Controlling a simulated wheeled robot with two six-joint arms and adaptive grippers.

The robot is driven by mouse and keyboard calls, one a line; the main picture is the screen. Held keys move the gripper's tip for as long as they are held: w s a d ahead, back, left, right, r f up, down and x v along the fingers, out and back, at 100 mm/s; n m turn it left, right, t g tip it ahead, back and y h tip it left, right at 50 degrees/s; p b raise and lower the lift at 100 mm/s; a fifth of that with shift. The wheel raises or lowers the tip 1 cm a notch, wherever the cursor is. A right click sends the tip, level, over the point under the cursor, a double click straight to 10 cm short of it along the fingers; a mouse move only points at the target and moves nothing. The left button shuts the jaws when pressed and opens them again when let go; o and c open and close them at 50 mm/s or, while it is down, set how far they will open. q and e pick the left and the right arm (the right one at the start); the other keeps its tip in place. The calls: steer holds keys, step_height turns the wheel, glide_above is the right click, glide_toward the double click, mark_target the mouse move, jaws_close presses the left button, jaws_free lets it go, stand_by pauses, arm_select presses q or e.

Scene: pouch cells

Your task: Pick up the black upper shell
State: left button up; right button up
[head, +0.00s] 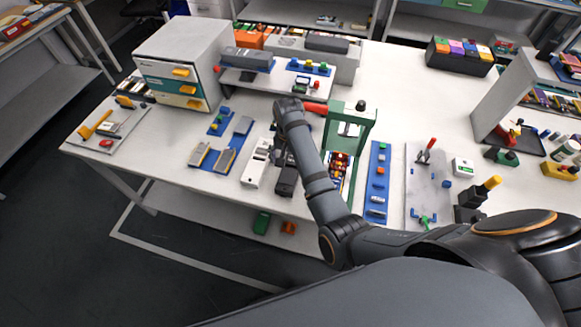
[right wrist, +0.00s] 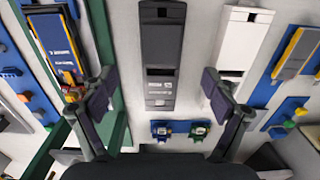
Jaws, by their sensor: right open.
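The black upper shell (right wrist: 162,55) lies on the table, long side running away from me in the right wrist view. In the head view its near part shows (head: 286,182), with the rest hidden behind my right arm and hand. My right gripper (right wrist: 160,97) is open and empty, its two fingers apart on either side of the shell's near end line. In the head view the right gripper (head: 281,156) is over the shell, mostly hidden by my wrist. I cannot tell its exact height. My left gripper does not show.
A white shell (right wrist: 236,45) lies close to the right of the black one. Blue fixtures with cells (head: 222,158) lie further left.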

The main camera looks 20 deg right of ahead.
mark_target(289, 173)
steer(key=f, duration=0.2)
steer(key=shift+w+a+f, duration=0.1)
steer(key=shift+w+f, duration=0.1)
steer(key=shift+f, duration=0.15)
steer(key=shift+w+f, duration=0.4)
steer(key=shift+f, duration=0.1)
steer(key=shift+s+d+f+p, duration=0.15)
steer(key=shift+f+p, duration=0.2)
steer(key=shift+f, duration=0.2)
steer(key=shift+s+d+f+p, duration=0.1)
steer(key=shift+f+p, duration=0.25)
steer(key=shift+f, duration=0.15)
step_height(289, 173, down, 3)
steer(key=shift+r, duration=0.15)
steer(key=shift+w, duration=0.1)
steer(key=c, duration=1)
steer(key=shift+c, duration=1.3)
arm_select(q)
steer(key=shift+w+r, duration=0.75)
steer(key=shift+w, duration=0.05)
